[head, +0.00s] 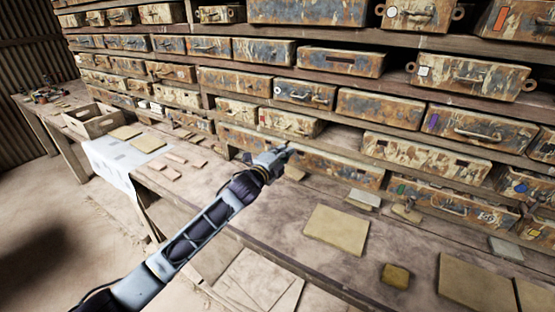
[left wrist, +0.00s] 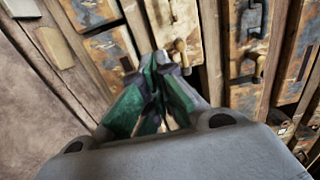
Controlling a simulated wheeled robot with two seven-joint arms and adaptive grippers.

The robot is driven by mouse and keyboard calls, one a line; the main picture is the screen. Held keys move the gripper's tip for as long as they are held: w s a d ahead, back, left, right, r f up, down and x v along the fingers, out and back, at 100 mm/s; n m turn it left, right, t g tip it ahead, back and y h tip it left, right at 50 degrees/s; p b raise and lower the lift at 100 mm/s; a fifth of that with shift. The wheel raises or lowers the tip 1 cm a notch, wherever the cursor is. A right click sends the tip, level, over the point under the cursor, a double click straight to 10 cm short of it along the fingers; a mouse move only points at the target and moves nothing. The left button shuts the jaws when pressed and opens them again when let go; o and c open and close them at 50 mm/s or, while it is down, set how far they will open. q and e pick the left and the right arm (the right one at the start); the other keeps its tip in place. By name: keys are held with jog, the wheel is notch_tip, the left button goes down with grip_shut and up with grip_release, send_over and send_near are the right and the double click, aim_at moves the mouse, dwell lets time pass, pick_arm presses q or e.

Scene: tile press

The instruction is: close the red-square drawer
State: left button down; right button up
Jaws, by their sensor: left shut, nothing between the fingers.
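My left gripper (head: 281,153) is at the front of the drawer rack, low in the middle, its fingers closed and empty. In the left wrist view its green-padded fingers (left wrist: 160,88) are together in front of worn drawer fronts. A drawer (head: 290,123) just above the gripper stands out a little from its row. A long drawer front (head: 340,170) is right behind the fingertips; I cannot tell if they touch. My right gripper is out of view.
The wooden bench (head: 270,205) runs below the drawers. Tan tiles (head: 336,230), a small yellowish block (head: 395,276) and pinkish tiles (head: 172,172) lie on it. A wooden crate (head: 93,122) stands at the left. Drawers at the upper right (head: 470,77) protrude.

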pick_arm(q)
jog(key=shift+v, duration=2.25)
jog(key=shift+s+f, duration=0.1)
